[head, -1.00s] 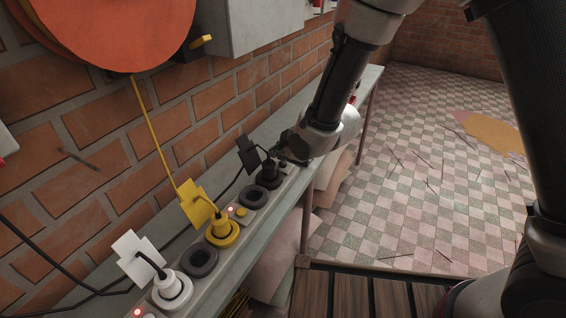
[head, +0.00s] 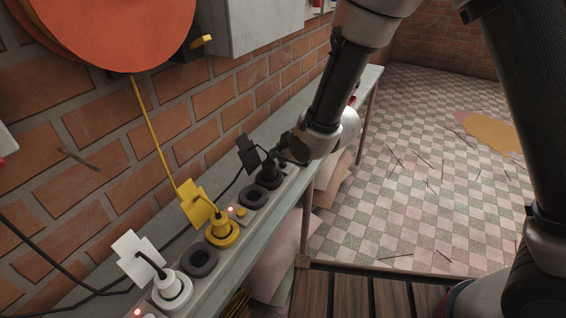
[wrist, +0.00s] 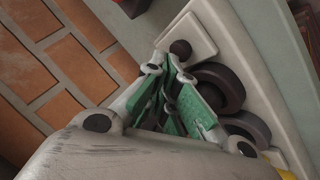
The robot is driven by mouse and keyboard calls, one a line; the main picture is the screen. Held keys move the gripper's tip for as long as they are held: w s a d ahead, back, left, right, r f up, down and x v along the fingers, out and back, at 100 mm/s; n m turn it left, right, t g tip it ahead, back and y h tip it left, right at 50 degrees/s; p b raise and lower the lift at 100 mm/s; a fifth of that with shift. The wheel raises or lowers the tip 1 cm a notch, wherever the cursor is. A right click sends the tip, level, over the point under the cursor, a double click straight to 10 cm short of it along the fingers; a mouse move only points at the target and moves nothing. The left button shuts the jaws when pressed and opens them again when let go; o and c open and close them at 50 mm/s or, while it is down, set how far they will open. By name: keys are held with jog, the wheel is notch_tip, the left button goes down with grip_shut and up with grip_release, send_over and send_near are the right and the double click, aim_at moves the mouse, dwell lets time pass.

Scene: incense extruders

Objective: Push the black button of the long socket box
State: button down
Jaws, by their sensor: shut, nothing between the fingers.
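The long socket box (head: 213,267) runs along the shelf by the brick wall, pale, with sockets, plugs and small buttons in a row. Its black button (wrist: 180,48) is a round dark knob on a pale square plate at the box's end in the wrist view. In the head view the black button (head: 283,165) is small and partly hard to make out beside my gripper. My gripper (wrist: 167,66), with green finger pads, is shut and empty. Its fingertips are just short of the button in the wrist picture; I cannot tell if they touch it.
A black plug (head: 268,173), a yellow plug (head: 221,229) and a white plug (head: 171,287) sit in the box, with dark empty sockets between. A yellow button (head: 241,212) has a red light beside it. A grey cabinet (head: 250,22) and orange reel (head: 115,28) hang above.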

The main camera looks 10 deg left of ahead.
aim_at(281, 165)
jog(key=shift+f, duration=0.1)
dwell(0.4)
jog(key=shift+f, duration=0.35)
jog(key=shift+r, duration=0.45)
jog(key=shift+r, duration=3)
